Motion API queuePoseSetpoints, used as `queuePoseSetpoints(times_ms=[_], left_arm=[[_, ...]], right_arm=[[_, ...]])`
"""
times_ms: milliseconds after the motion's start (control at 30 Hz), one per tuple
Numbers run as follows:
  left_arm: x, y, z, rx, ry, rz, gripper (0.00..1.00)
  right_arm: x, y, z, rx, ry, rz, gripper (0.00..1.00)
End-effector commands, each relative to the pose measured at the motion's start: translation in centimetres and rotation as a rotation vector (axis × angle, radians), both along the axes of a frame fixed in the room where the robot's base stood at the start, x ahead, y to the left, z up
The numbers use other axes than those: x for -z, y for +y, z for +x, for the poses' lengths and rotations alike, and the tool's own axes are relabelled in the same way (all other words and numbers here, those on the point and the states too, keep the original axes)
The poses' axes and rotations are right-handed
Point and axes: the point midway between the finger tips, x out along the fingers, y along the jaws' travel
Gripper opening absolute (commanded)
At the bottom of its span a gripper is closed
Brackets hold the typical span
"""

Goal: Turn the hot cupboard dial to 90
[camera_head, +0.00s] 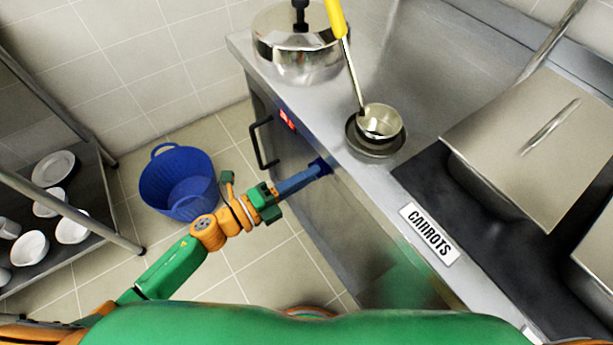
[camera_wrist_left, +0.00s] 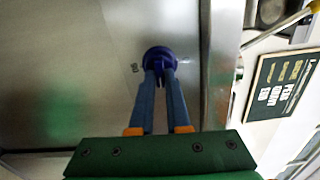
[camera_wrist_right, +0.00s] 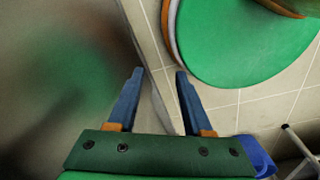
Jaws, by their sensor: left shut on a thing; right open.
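The hot cupboard dial is a round dark blue knob on the steel front, below the counter edge. It shows at the fingertips in the left wrist view (camera_wrist_left: 160,60) and partly in the head view (camera_head: 321,166). My left gripper (camera_wrist_left: 161,72) is shut on the dial's raised grip; it also shows in the head view (camera_head: 316,170). Small dark marks are printed beside the dial, and I cannot read which number it points to. A red lit display (camera_head: 288,120) sits on the front panel. My right gripper (camera_wrist_right: 158,72) is open and empty near the steel front.
A black door handle (camera_head: 262,143) sticks out from the cupboard front. A blue basket (camera_head: 180,182) and a shelf of dishes (camera_head: 85,195) are at left.

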Motion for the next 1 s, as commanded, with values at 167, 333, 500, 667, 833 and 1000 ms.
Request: queuePoseSetpoints(times_ms=[167, 333, 500, 667, 833, 1000], left_arm=[[0.4, 0.0, 0.0, 0.000, -0.134, 0.098, 0.00], [0.4, 0.0, 0.0, 0.001, -0.264, 0.192, 0.00], [0.5, 0.0, 0.0, 0.001, -0.396, 0.288, 0.00], [0.6, 0.1, 0.1, 0.001, -0.518, 0.378, 0.00], [0.6, 0.1, 0.1, 0.001, -0.648, 0.472, 0.00], [0.6, 0.1, 0.1, 0.001, -0.779, 0.568, 0.00]], right_arm=[[1.0, 0.0, 0.0, 0.000, 0.000, 0.000, 0.50], [1.7, 0.0, 0.0, 0.000, 0.000, 0.000, 0.50], [2.5, 0.0, 0.0, 0.000, 0.000, 0.001, 0.50], [3.2, 0.0, 0.0, 0.000, 0.000, 0.001, 0.50], [4.0, 0.1, 0.0, 0.001, 0.000, 0.001, 0.50], [4.9, 0.1, 0.0, 0.000, 0.000, 0.001, 0.50]])
